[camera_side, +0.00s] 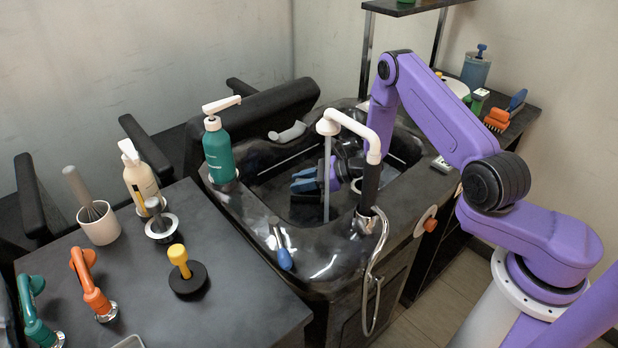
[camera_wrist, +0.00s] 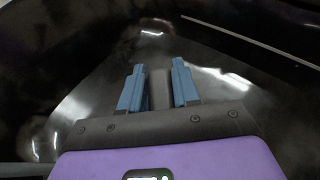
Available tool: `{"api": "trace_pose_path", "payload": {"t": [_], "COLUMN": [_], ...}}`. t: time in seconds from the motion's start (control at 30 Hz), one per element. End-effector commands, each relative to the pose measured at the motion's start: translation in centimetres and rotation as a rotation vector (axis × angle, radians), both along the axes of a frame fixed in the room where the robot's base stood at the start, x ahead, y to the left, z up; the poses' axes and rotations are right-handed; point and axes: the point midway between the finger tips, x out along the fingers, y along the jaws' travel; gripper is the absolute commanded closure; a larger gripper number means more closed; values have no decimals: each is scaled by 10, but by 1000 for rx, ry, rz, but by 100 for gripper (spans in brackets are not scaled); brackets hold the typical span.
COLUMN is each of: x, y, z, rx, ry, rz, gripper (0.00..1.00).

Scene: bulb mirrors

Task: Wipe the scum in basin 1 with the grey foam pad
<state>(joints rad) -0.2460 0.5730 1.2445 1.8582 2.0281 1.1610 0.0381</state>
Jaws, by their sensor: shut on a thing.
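The black glossy basin (camera_side: 325,266) stands in the middle of the side view. My gripper (camera_side: 304,181) is down inside it, its blue fingers pointing left. In the wrist view my gripper (camera_wrist: 159,88) is shut on a grey block (camera_wrist: 160,88), which looks like the grey foam pad. The pad sits between the two blue fingers, with dark basin surface around and beyond it. I cannot tell whether the pad touches the basin. Pale patches show on the basin surface, but I cannot tell scum from reflections. No basin number is readable.
A white faucet (camera_side: 350,127) arches over the basin, with a grey vertical streak below it beside my gripper. A green pump bottle (camera_side: 219,152) stands on the left rim and a blue-handled tool (camera_side: 284,258) lies at the front. The left counter (camera_side: 225,300) holds several items.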

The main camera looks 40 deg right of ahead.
Motion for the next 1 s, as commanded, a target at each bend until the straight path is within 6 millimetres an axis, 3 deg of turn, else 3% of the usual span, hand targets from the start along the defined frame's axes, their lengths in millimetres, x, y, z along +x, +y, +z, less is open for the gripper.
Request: {"api": "trace_pose_path", "payload": {"t": [0.3, 1.0], "x": [-1, 0], "y": [31, -39], "z": [-1, -1], "rx": [-1, -1], "ry": [2, 2], "rz": [4, -4], "gripper": [100, 100]}}
